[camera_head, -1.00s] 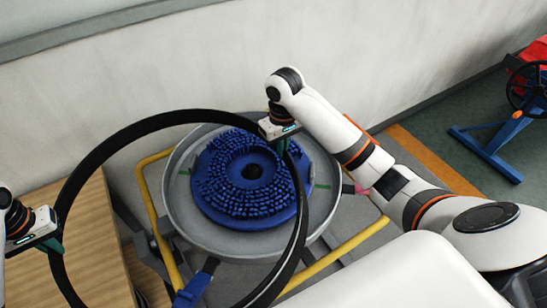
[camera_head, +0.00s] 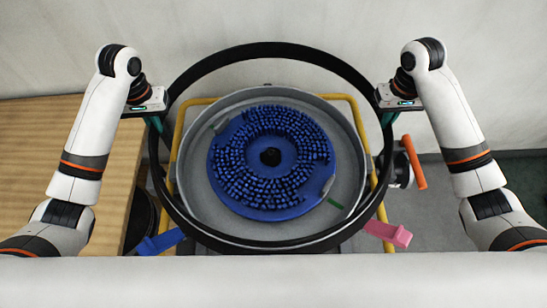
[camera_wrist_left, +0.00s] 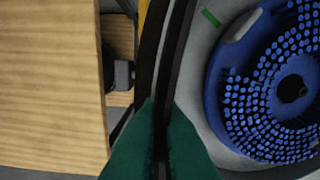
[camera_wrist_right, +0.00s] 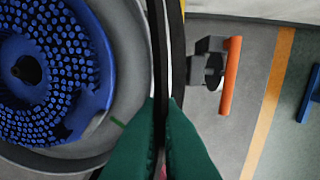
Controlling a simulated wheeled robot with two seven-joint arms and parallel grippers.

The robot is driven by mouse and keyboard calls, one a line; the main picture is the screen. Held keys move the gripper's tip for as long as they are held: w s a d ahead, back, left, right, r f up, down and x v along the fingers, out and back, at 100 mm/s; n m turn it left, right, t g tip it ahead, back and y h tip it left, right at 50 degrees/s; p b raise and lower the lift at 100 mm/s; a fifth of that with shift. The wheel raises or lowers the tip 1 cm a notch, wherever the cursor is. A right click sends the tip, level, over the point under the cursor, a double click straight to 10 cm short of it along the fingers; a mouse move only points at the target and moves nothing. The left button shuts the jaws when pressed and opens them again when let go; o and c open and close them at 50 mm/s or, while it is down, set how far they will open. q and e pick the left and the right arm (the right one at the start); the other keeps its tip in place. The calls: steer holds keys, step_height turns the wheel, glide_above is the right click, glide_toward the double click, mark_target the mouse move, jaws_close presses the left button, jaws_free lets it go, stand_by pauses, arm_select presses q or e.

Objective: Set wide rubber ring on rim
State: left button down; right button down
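The wide black rubber ring (camera_head: 272,47) is held level above the round grey tank (camera_head: 345,195), roughly centred but reaching further toward the back wall in the picture. Its near arc overlaps the tank's near rim; the height gap cannot be told. My left gripper (camera_head: 157,123) is shut on the ring's left side; the ring passes between its green fingers (camera_wrist_left: 160,115) in the left wrist view. My right gripper (camera_head: 388,119) is shut on the right side, its green fingers (camera_wrist_right: 163,115) also closed around the ring. A blue bristled disc (camera_head: 245,195) lies inside the tank.
A yellow frame (camera_head: 178,135) surrounds the tank. A blue lever (camera_head: 160,242) and a pink lever (camera_head: 390,233) stick out at the near left and right. An orange handle (camera_head: 413,162) stands at right. A wooden surface (camera_head: 45,140) is at left, a pale wall behind.

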arm_select(q)
steer(key=shift+a, duration=0.25)
arm_select(e)
steer(key=shift+a+r, duration=0.1)
steer(key=shift+a, duration=0.05)
arm_select(q)
steer(key=shift+d+f, duration=0.1)
